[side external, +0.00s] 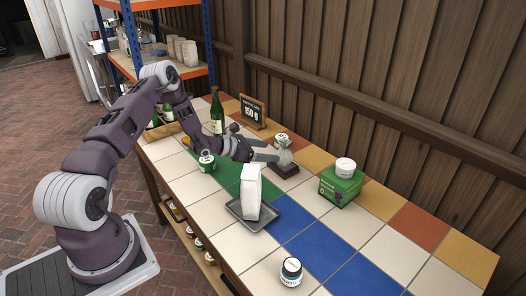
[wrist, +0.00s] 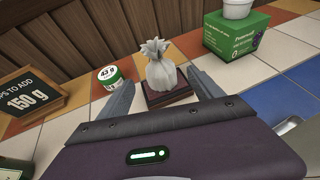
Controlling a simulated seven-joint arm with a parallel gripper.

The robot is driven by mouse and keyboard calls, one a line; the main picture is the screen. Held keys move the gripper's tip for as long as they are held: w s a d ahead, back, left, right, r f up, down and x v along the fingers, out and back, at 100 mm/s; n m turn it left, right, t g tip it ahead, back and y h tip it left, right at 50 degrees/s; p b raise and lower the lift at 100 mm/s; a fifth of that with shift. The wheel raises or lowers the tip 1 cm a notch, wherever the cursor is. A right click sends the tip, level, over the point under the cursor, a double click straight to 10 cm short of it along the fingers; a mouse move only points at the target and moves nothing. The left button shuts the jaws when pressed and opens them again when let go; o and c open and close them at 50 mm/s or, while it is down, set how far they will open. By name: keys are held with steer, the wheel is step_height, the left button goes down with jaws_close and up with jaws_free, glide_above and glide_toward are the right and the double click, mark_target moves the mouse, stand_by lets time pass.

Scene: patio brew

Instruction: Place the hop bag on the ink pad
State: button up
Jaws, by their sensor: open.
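The hop bag, a small pale tied sack with a ruffled top (wrist: 163,72), stands upright on the ink pad, a dark reddish-brown block (wrist: 155,101). In the side external view the bag (side external: 285,157) and the pad (side external: 283,170) are towards the fence side of the tiled table, with the bag partly behind a finger. My gripper (side external: 273,150) is open and low, its fingers pointing at the bag. In the wrist view the gripper's fingers (wrist: 163,96) are spread left and right of the bag, with visible gaps. The pad's near edge is partly hidden by my gripper.
A green box with a white tub (side external: 344,187) stands right of the pad. A white carton (side external: 250,188) stands on a grey tray (side external: 269,215). A small labelled tin (wrist: 108,77) and a 150 g sign (wrist: 28,98) are left of the pad.

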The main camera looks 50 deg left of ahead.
steer(key=s+d+r+m+g+h, duration=0.1)
steer(key=d+r+m+g+h, duration=0.3)
steer(key=d+r+m, duration=0.9)
steer(key=s+d+r+m+g+h, duration=0.2)
steer(key=s+d+r+m+g, duration=0.35)
steer(key=s+d+r, duration=0.75)
steer(key=s+d+r+m+y, duration=0.2)
steer(key=s+d+m, duration=0.15)
steer(key=s, duration=0.35)
steer(key=s+d+r+m+y, duration=0.2)
steer(key=s+m, duration=0.3)
steer(key=s, duration=0.2)
steer(key=s+a+m+t+y, duration=0.2)
steer(key=s+a+m+y, duration=0.3)
steer(key=s, duration=0.6)
steer(key=shift+s+a+f+m+y, duration=0.3)
steer(key=shift+a+m, duration=0.2)
steer(key=shift+a, duration=0.5)
